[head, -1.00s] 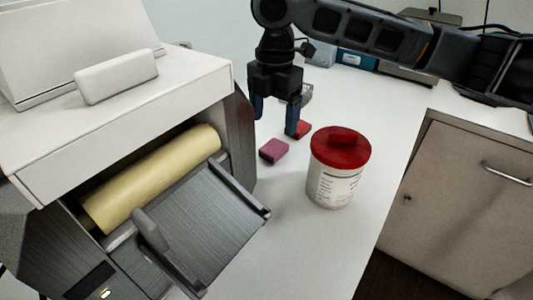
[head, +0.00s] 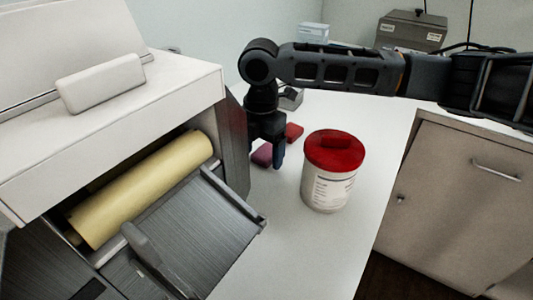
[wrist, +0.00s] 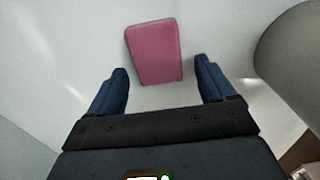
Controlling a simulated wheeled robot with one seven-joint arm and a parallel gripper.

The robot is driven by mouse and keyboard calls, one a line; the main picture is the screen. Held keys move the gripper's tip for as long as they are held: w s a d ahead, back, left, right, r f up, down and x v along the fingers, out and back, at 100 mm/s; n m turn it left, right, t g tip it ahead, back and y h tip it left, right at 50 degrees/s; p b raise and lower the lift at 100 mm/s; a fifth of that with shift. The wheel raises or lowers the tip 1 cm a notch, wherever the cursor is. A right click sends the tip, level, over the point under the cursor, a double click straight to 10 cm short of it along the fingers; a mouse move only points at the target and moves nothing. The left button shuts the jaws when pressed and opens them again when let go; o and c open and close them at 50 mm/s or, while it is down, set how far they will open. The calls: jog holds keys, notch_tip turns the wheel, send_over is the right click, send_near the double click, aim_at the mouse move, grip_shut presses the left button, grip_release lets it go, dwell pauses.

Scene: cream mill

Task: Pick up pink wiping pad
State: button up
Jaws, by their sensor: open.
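The pink wiping pad (head: 262,154) lies flat on the white counter, close to the right side of the mill. In the head view my gripper partly covers it. The wrist view shows the pink pad (wrist: 154,50) in front of my gripper (wrist: 160,66), its near end between the two open blue fingertips. The fingers are apart from the pad's sides, with nothing held. In the head view my gripper (head: 266,155) points down over the pad, and only one finger shows clearly. Its height above the counter is hard to tell.
A red pad (head: 294,132) lies just behind the pink one. A white tub (head: 328,190) with a red lid stands to the right. The mill (head: 232,150), with a cream roller, stands close on the left. A small grey box (head: 290,98) sits farther back. Counter in front is clear.

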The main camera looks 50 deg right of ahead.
aim_at(262, 155)
jog(key=shift+c, duration=0.5)
jog(key=c, duration=1)
notch_tip(262, 155, up, 10)
jog(key=shift+b, duration=0.35)
